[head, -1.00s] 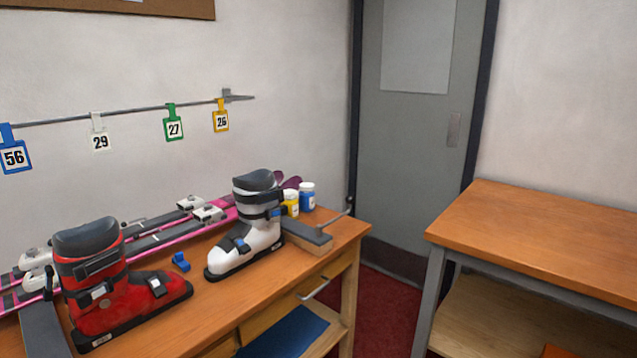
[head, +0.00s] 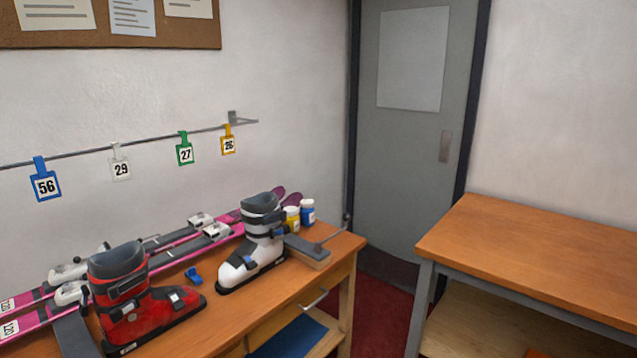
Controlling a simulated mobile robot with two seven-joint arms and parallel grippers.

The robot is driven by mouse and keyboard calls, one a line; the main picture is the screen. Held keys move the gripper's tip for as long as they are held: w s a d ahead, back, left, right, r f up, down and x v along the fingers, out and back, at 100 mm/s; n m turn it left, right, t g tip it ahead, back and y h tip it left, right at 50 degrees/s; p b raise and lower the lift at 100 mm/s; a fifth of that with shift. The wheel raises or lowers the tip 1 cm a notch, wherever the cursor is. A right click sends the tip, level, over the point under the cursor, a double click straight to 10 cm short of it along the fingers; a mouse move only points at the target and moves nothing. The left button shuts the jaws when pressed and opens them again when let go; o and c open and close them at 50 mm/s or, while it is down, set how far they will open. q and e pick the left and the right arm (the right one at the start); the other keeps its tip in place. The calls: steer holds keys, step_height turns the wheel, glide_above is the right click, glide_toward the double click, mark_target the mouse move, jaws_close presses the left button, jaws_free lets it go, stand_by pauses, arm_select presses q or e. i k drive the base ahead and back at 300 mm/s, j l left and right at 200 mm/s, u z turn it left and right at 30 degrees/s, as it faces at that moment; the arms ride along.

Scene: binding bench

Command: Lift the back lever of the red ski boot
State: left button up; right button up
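The red ski boot (head: 150,313) stands upright on the wooden bench at the lower left, its toe pointing right. It has a dark grey cuff liner, a dark strap and a light buckle on the toe. Its back side faces left, and a back lever cannot be made out clearly. A dark bar (head: 75,335) lies beside its heel. Neither of my grippers is in view.
Pink skis with bindings (head: 215,231) lie behind the boot. A white ski boot (head: 252,255), a blue clip (head: 193,275) and yellow and blue bottles (head: 307,212) share the bench (head: 225,310). A second table (head: 545,245) stands at the right.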

mark_target(84, 309)
steer(key=i+l, duration=0.1)
steer(key=i, duration=0.35)
steer(key=i+l, duration=0.15)
steer(key=i, duration=0.25)
steer(key=u, duration=2.05)
